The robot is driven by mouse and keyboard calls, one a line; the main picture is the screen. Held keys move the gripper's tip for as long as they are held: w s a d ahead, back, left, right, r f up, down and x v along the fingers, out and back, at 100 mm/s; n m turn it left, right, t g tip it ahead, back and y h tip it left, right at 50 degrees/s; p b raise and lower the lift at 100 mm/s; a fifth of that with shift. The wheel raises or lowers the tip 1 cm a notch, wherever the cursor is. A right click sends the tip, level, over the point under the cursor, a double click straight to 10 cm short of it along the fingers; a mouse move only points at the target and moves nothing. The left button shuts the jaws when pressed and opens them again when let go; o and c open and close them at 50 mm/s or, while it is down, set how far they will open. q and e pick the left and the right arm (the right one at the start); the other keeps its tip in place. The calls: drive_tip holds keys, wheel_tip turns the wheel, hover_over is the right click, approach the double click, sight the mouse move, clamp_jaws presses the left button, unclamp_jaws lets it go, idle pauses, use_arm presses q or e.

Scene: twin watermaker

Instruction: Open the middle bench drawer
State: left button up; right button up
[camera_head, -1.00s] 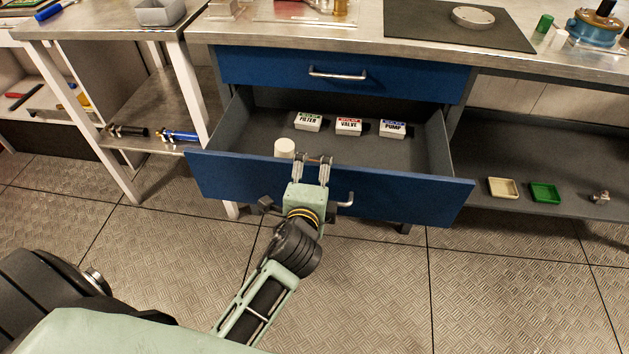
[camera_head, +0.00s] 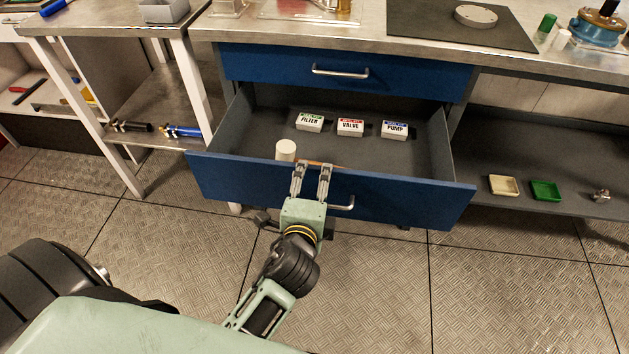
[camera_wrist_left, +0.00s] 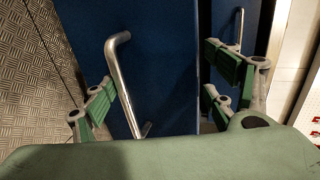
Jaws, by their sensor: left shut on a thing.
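The middle bench drawer (camera_head: 400,200) has a blue front and is pulled well out, with its grey inside showing. Its bar handle (camera_head: 344,204) is partly hidden behind my left gripper (camera_head: 313,166). The handle also shows in the left wrist view (camera_wrist_left: 123,80), running between the two finger pads. My right gripper is not in view.
The drawer holds boxes labelled FILTER (camera_head: 309,122), VALVE (camera_head: 350,127) and PUMP (camera_head: 395,130), and a white cylinder (camera_head: 286,150). A shut blue drawer (camera_head: 420,73) is above. A lower shelf with a cream tray (camera_head: 503,185) and a green tray (camera_head: 545,190) stands right. The floor in front is clear.

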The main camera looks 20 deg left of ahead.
use_arm(q)
drive_tip(key=r, duration=0.2)
drive_tip(key=shift+s+d+r+t, duration=0.25)
drive_tip(key=shift+s+r+t, duration=0.05)
drive_tip(key=shift+r, duration=0.05)
drive_tip(key=shift+c, duration=0.5)
drive_tip(key=v, duration=0.2)
drive_tip(key=shift+s+d+r, duration=0.1)
drive_tip(key=shift+s+d, duration=0.05)
drive_tip(key=shift+s, duration=0.25)
drive_tip(key=c, duration=0.9)
drive_tip(key=shift+s+d, duration=0.2)
drive_tip(key=shift+s, duration=0.55)
drive_tip(key=shift+c, duration=0.2)
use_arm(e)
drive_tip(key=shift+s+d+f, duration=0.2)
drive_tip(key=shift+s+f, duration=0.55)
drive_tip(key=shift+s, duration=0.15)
use_arm(q)
drive_tip(key=shift+p, duration=0.3)
drive_tip(key=shift+f, duration=0.2)
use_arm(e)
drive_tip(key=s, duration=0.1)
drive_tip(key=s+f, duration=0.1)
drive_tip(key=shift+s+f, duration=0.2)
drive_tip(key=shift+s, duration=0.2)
